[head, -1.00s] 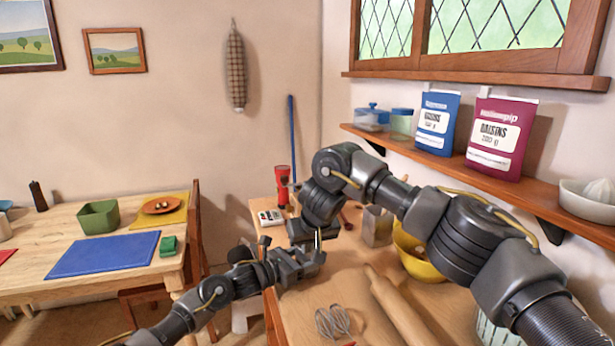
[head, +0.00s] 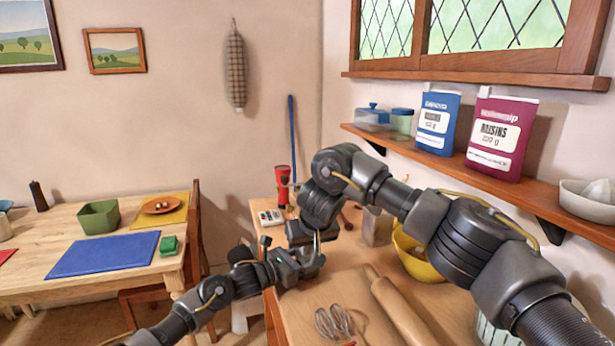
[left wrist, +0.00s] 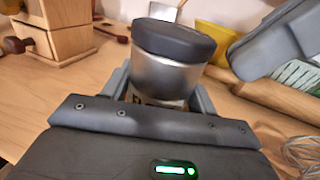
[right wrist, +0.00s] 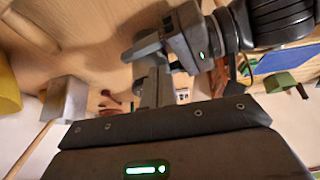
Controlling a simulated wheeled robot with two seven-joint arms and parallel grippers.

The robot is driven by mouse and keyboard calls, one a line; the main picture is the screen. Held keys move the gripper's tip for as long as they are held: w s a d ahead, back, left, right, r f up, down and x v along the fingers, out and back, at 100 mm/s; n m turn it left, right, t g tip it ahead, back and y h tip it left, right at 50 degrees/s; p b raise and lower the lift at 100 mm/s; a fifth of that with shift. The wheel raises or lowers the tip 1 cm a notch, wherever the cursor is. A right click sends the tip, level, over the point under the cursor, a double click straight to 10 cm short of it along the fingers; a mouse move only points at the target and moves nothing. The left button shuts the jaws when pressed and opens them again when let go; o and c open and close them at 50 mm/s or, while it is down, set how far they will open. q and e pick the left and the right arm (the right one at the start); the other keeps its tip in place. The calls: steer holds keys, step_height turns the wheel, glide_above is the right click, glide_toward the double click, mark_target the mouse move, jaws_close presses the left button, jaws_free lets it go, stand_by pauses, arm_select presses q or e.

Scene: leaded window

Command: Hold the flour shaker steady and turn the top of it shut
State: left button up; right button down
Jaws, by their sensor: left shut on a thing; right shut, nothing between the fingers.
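The flour shaker (left wrist: 170,60) has a dark round top and a bare metal body; it shows upright, slightly tilted, in the left wrist view. My left gripper (left wrist: 158,92) is shut on its body, one finger on each side. In the head view my left gripper (head: 312,264) is low over the near worktop, and the shaker is hidden there behind gripper parts. My right gripper (head: 317,243) points down just above it. In the right wrist view the right gripper's fingers (right wrist: 154,90) are together and empty, with the left gripper (right wrist: 165,45) close beyond.
The worktop (head: 365,260) holds a rolling pin (head: 400,308), a whisk (head: 335,322), a yellow bowl (head: 416,256), a metal canister (head: 377,228) and a red torch-like object (head: 283,186). A wooden box (left wrist: 55,30) stands left of the shaker in the left wrist view.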

steer(key=shift+r, duration=3)
steer(key=w+d+f, duration=0.1)
steer(key=d+f, duration=0.2)
steer(key=f, duration=0.3)
steer(key=shift+w+d, duration=0.2)
steer(key=shift+d, duration=0.15)
steer(key=shift+w+a, duration=0.2)
